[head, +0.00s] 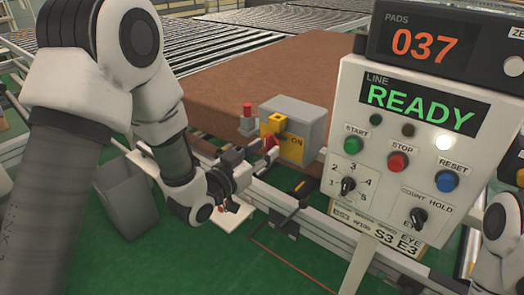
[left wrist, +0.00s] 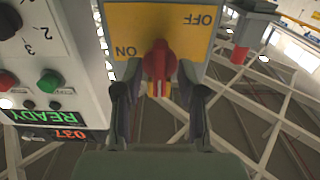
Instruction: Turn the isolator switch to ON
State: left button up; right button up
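The isolator switch is a grey box (head: 302,122) with a yellow plate on its front, beside the conveyor in the head view. The plate (left wrist: 130,18) shows upside down in the left wrist view, with OFF at the top right and ON at the left. A red handle (left wrist: 159,60) stands out from the plate; which mark it points at I cannot tell. My left gripper (left wrist: 160,78) is in front of the plate, its two fingers apart on either side of the handle. Whether they touch it is unclear. My right gripper is out of view.
A control panel (head: 343,205) reading READY stands close right of the switch, with several buttons and knobs. A red-topped post (head: 247,112) is left of the box. A brown mattress (head: 235,75) lies behind. A grey bin (head: 130,198) stands at left.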

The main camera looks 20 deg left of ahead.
pick_arm(q)
notch_tip(320, 180, up, 10)
dwell(0.6)
